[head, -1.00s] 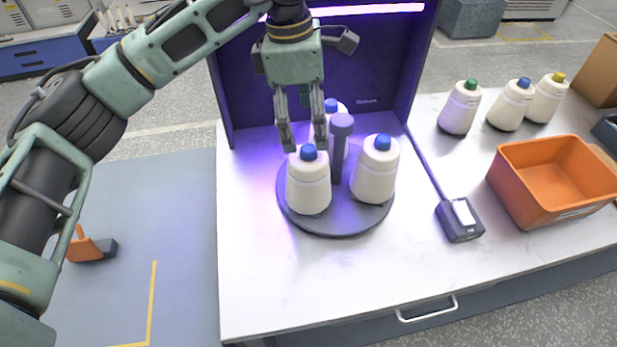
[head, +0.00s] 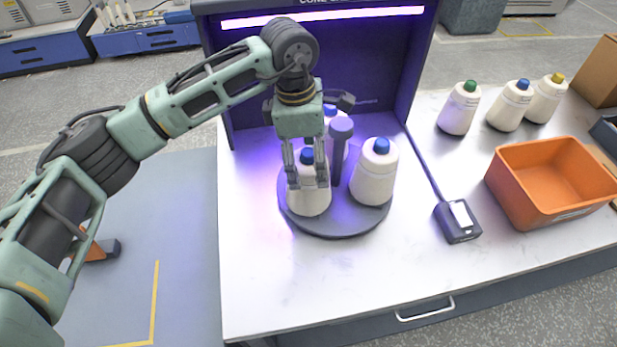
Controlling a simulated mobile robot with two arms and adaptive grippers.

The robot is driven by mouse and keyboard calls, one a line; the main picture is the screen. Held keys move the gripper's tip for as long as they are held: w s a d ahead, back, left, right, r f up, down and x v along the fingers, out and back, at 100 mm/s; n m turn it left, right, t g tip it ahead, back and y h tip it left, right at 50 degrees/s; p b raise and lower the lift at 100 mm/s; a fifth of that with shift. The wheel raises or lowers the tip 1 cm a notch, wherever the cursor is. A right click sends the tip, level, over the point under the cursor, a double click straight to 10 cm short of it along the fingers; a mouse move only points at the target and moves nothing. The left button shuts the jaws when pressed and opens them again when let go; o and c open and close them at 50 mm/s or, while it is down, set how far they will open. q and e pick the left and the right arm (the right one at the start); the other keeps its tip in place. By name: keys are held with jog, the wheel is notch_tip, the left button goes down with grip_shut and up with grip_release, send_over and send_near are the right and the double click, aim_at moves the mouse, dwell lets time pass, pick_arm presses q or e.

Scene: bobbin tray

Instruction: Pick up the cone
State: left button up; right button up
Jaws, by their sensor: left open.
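Three white cones with blue tips stand on a round dark turntable (head: 345,226) around a purple-grey post (head: 338,150). The front left cone (head: 309,201) is upright, with my left gripper (head: 308,186) pointing down over it. The open fingers reach down to about the cone's upper body, one on each side of its blue tip. I cannot tell whether they touch it. The right cone (head: 373,176) stands clear of the gripper. The rear cone (head: 331,112) is mostly hidden behind the post and gripper. My right gripper is not in view.
A dark booth (head: 216,80) with a lit strip stands behind the turntable. An orange bin (head: 535,207), a small cabled device (head: 458,221) and cones with green (head: 458,110), blue (head: 510,103) and yellow tips (head: 545,98) are at right. The front tabletop is clear.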

pick_arm(q)
jog(key=shift+c, duration=0.2)
jog(key=c, duration=2)
jog(key=shift+w, duration=0.1)
jog(key=shift+r, duration=0.15)
jog(key=shift+r, duration=0.5)
notch_tip(320, 180, up, 27)
jog(key=b, duration=0.3)
jog(key=shift+f, duration=0.1)
